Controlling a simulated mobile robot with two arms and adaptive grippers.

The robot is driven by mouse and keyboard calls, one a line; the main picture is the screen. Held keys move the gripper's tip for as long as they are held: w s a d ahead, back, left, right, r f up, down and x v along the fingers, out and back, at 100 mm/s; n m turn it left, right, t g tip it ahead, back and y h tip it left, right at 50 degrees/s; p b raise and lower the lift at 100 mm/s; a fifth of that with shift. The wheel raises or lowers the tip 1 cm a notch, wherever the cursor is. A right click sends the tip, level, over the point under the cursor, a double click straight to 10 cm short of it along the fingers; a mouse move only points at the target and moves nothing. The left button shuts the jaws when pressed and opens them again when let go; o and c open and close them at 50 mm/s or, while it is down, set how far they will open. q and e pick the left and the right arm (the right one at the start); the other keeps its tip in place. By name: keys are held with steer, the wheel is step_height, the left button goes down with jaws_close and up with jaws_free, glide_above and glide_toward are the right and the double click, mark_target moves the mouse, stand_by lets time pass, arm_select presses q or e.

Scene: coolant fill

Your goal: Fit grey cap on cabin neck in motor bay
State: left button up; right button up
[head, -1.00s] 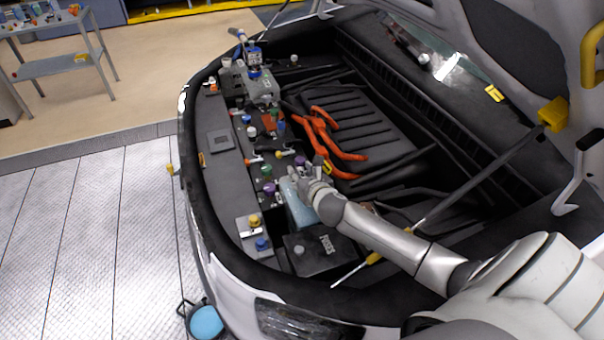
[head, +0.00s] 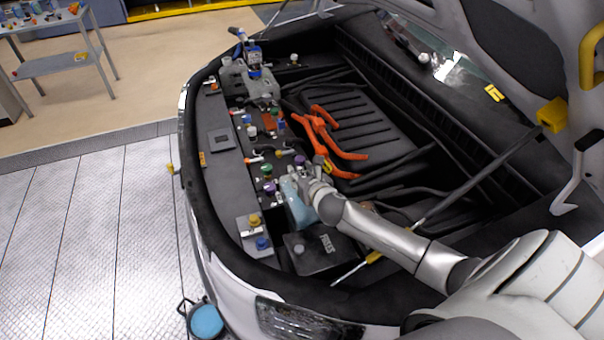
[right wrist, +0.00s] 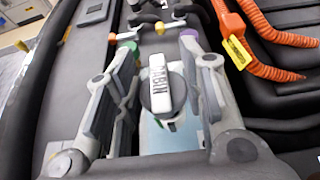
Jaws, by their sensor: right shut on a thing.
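My right gripper (right wrist: 160,88) reaches over the front of the motor bay, and it also shows in the head view (head: 307,175). Its two fingers are shut on the grey cap (right wrist: 161,92), a round dark grey cap with a pale raised bar lettered "CABIN". A pale blue tank (head: 297,207) lies directly below the gripper and also shows under the cap in the wrist view (right wrist: 156,141). The cabin neck is hidden under the cap, so I cannot tell whether the cap is seated or just above it. My left gripper is not in view.
A black box (head: 318,255) is in front, orange cables (head: 321,133) lie behind. A prop rod (head: 470,170) crosses the bay at right. Yellow and blue caps stand at front left.

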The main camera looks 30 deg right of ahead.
stand_by(0.4)
steer(key=shift+f+b, duration=0.6)
steer(key=shift+f, duration=0.9)
steer(key=o, duration=1)
steer(key=shift+r, duration=0.1)
steer(key=shift+s, duration=0.15)
steer(key=v, duration=1.1)
steer(key=shift+s+r, duration=0.15)
steer(key=shift+s, duration=0.25)
